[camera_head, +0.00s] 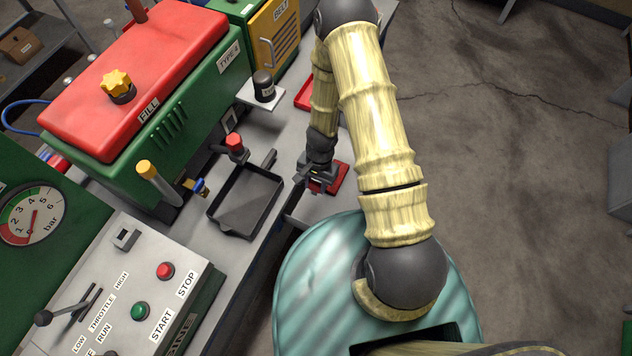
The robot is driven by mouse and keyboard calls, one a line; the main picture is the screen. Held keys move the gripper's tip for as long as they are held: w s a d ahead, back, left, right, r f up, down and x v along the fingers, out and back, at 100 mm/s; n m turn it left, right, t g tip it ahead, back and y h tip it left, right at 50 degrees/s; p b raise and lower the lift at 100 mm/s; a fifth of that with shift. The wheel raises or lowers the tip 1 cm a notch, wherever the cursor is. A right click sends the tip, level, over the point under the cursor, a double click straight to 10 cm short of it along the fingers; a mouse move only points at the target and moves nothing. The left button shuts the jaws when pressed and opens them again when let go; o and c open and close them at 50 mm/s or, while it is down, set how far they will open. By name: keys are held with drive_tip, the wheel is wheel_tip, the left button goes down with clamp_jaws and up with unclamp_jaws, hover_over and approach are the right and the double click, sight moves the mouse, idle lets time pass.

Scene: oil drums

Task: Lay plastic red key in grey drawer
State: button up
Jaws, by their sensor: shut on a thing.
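My gripper (319,180) points down over the grey bench, right of the dark pan. It is shut on a small red thing (315,187), which looks like the plastic red key; the fingers hide most of it. A flat red tray (342,177) lies just behind and right of the fingers.
A dark grey pan (245,197) with a handle sits left of my gripper, near a red-capped valve (236,146). Another red tray (304,94) lies further back. The green machine with red lid (135,75) bounds the left.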

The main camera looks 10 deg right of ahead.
drive_tip(key=shift+g+y, duration=0.5)
drive_tip(key=shift+g, duration=0.2)
drive_tip(key=shift+w+d+f+b, duration=0.1)
drive_tip(key=shift+f+b, duration=0.75)
drive_tip(key=shift+f, duration=0.85)
drive_tip(key=shift+w+d+f+b, duration=0.1)
drive_tip(key=shift+f+b, duration=0.75)
drive_tip(key=shift+f, duration=0.9)
drive_tip(key=shift+w+d+f+b, duration=0.1)
drive_tip(key=shift+f+b, duration=0.75)
drive_tip(key=shift+f, duration=0.85)
drive_tip(key=o, duration=1)
drive_tip(key=shift+o, duration=0.2)
drive_tip(key=v, duration=1.7)
drive_tip(key=shift+r, duration=0.25)
